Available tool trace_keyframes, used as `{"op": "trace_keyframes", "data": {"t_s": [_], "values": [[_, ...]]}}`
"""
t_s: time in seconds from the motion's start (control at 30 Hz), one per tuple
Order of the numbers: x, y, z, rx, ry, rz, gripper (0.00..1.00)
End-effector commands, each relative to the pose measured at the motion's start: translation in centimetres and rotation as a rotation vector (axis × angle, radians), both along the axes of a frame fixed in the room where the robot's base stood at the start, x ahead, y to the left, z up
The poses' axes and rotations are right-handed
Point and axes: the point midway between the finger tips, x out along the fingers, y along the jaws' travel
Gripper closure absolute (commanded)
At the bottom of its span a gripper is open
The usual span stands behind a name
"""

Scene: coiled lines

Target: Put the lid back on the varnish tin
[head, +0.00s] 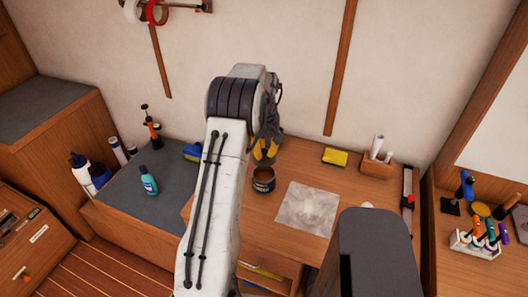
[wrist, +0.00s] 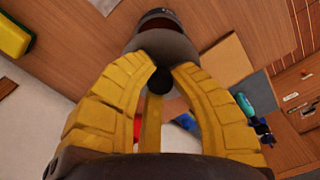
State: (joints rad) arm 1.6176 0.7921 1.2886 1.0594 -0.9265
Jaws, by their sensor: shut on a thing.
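The varnish tin (head: 263,184) stands upright and open on the wooden desk, with brown varnish showing inside. My gripper (head: 265,154) is just above and behind the tin in the head view. In the wrist view its yellow fingers (wrist: 162,80) are closed around the small black knob (wrist: 160,79) of a grey round lid (wrist: 165,47). Part of the tin (wrist: 158,15) shows beyond the lid at the top. The lid appears apart from the tin, but the exact gap is unclear. In the head view my gripper hides the lid.
A pale stained sheet (head: 307,208) lies right of the tin. A yellow sponge (head: 335,157) and a holder with rolled papers (head: 376,163) stand farther back. A teal bottle (head: 148,181) stands on the grey top at left. The desk around the tin is mostly clear.

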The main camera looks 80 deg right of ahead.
Motion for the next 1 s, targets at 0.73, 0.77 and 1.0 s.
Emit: {"op": "trace_keyframes", "data": {"t_s": [0.73,0.77,1.0], "values": [[0.0,0.0,-1.8,0.001,0.000,0.120,1.00],[0.0,0.0,-2.0,0.001,0.000,0.120,1.00],[0.0,0.0,-4.0,0.000,0.000,0.119,1.00]]}}
